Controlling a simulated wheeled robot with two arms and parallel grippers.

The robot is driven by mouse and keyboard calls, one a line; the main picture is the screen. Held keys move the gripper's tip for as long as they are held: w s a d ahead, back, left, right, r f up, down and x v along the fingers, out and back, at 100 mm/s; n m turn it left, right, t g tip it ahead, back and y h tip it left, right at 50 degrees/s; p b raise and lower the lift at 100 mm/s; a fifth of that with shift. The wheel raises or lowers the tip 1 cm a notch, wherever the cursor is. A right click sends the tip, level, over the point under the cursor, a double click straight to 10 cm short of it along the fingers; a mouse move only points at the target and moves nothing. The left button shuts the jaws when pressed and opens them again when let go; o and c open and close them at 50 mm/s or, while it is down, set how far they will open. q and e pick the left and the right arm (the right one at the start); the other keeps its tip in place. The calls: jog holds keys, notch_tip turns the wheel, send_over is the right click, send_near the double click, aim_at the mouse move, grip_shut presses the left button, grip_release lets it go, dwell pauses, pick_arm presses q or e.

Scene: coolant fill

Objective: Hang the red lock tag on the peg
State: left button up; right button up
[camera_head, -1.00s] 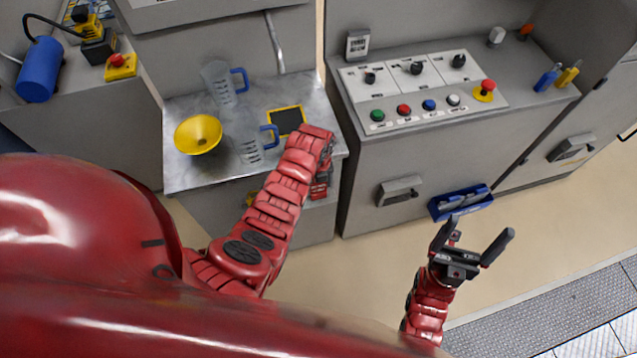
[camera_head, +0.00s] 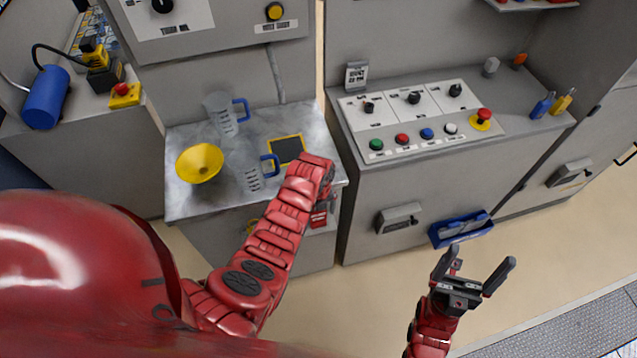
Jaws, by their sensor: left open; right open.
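I cannot make out the red lock tag or the peg for certain. Small red items (camera_head: 545,3) show on a shelf at the top right edge, cut off by the frame. My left gripper (camera_head: 326,207) is open, past the front right corner of the metal worktop, mostly hidden by my own wrist. A red patch shows just below it; I cannot tell whether it is a separate thing. My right gripper (camera_head: 479,264) is open and empty, with its fingers spread, in front of the blue bin on the control cabinet.
The metal worktop (camera_head: 190,208) holds a yellow funnel (camera_head: 200,163), two clear jugs with blue handles (camera_head: 222,112) and a yellow-edged black pad (camera_head: 286,150). The control cabinet (camera_head: 365,185) carries buttons and knobs. A blue bin (camera_head: 460,230) hangs on its front. Floor is clear below.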

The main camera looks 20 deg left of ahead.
pick_arm(q)
notch_tip(320, 180, up, 7)
jog(key=b, duration=0.4)
notch_tip(320, 180, up, 8)
jog(key=r+p, duration=0.1)
jog(key=p, duration=0.5)
send_over(319, 220)
jog(key=shift+w+a+r+p, duration=0.2)
jog(key=shift+r+p, duration=0.15)
